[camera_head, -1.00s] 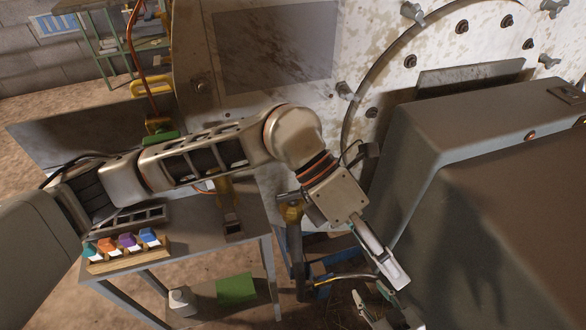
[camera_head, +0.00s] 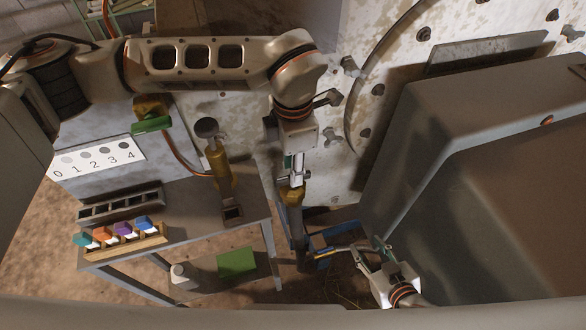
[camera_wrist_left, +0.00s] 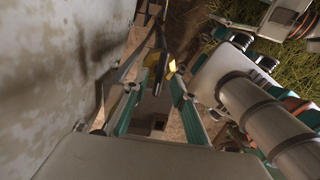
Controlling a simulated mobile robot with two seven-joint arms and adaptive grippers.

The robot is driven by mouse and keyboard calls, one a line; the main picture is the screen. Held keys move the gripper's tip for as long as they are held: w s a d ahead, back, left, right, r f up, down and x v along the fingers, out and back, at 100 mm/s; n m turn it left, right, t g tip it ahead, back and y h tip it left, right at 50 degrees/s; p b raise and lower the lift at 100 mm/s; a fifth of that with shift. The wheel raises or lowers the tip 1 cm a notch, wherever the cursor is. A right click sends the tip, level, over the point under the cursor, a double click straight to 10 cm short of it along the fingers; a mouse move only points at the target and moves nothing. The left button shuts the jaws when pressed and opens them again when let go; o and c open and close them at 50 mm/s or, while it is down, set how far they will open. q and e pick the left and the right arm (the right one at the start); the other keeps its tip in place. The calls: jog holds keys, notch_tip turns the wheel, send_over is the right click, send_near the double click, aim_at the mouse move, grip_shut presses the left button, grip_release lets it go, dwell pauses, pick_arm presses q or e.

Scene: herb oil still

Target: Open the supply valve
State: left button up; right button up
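A yellow valve fitting (camera_head: 292,194) sits at the top of a dark upright pipe (camera_head: 299,240) beside the table. A second yellow fitting with a green handle (camera_head: 152,124) is by the numbered panel. No label shows which one is the supply valve. My left gripper (camera_head: 294,180) points down just above the yellow fitting on the dark pipe. In the left wrist view its fingers (camera_wrist_left: 152,74) are apart, with yellow and dark parts beyond the tips; contact cannot be told. My right gripper (camera_head: 372,252) is low by the grey housing, its fingers apart, near a thin hose end.
A metal table (camera_head: 190,225) carries a rack of coloured blocks (camera_head: 125,241) and a yellow standing tool or fitting (camera_head: 217,165). A big grey housing (camera_head: 480,190) closes off the right. The stained still wall (camera_head: 400,65) is behind.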

pick_arm(q)
jog(key=shift+f, duration=0.95)
jog(key=shift+c, duration=0.2)
grip_shut()
